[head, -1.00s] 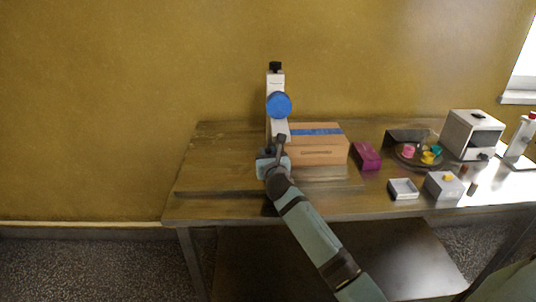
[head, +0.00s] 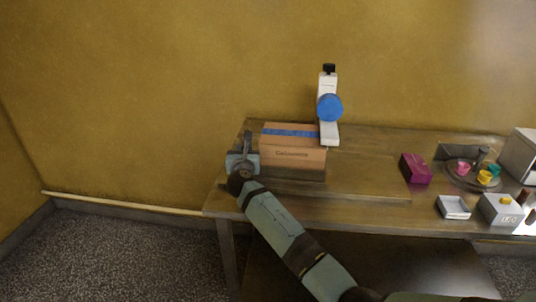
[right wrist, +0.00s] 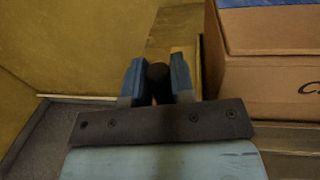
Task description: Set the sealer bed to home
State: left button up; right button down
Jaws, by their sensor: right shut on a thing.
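The sealer is a white column (head: 328,88) with a blue disc (head: 329,107) and a black top knob, standing at the back of the table. A brown carton (head: 292,157) with blue tape along its top sits just left of the column. The sealer bed under the carton is hard to make out. My right gripper (head: 244,148) is at the carton's left side, near the table's left end. In the right wrist view its blue fingers are shut on a dark round knob (right wrist: 158,75), with the carton (right wrist: 270,75) to the right. My left gripper is not in view.
A long low rail (head: 340,191) runs along the table front. To the right are a purple box (head: 415,168), a white tray (head: 453,207), a round plate with coloured cups (head: 472,176) and a grey box (head: 500,209).

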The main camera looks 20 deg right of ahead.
jog(key=w+a, duration=0.1)
jog(key=a, duration=0.1)
jog(key=w+a, duration=0.1)
jog(key=shift+w+a+b, duration=0.15)
jog(key=shift+a+b, duration=0.2)
jog(key=shift+a, duration=0.05)
jog(key=shift+w+a, duration=0.3)
jog(key=shift+a, duration=0.2)
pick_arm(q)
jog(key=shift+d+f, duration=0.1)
pick_arm(e)
jog(key=shift+a, duration=0.15)
jog(key=shift+r, duration=0.1)
jog(key=c, duration=1.4)
grip_release()
jog(key=o, duration=0.4)
jog(key=shift+w+a, duration=0.2)
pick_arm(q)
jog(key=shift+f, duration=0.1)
